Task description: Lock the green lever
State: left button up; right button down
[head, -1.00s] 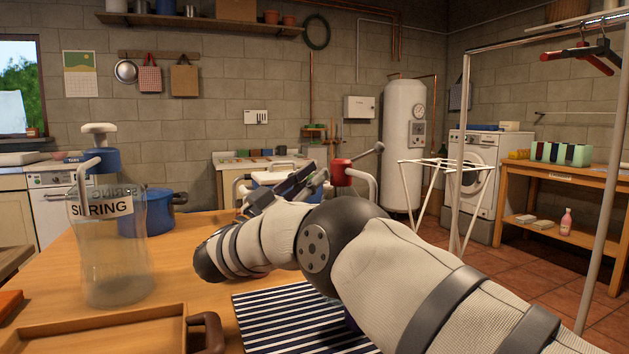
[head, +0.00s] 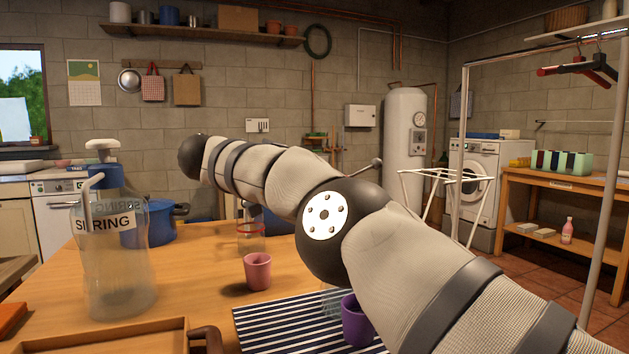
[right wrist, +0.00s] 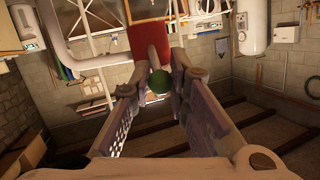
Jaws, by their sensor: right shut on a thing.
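In the right wrist view, the green lever shows as a round green end (right wrist: 158,82) just below a grey stem, in front of a red body (right wrist: 148,40) with a white curved pipe on its left. My right gripper (right wrist: 168,80) has its two fingertips on either side of the lever, shut on it. Part of the lever is hidden between the fingers. In the head view, my right arm crosses the middle and hides its gripper and the red body. My left gripper is in neither view.
A clear dispenser (head: 115,265) marked SPRING stands on the table's left, before a blue pot (head: 150,230). A wooden tray (head: 110,340) lies in front.

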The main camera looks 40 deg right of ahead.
dwell(0.3)
jog(key=c, duration=1.5)
grip_release()
jog(key=shift+r, duration=0.1)
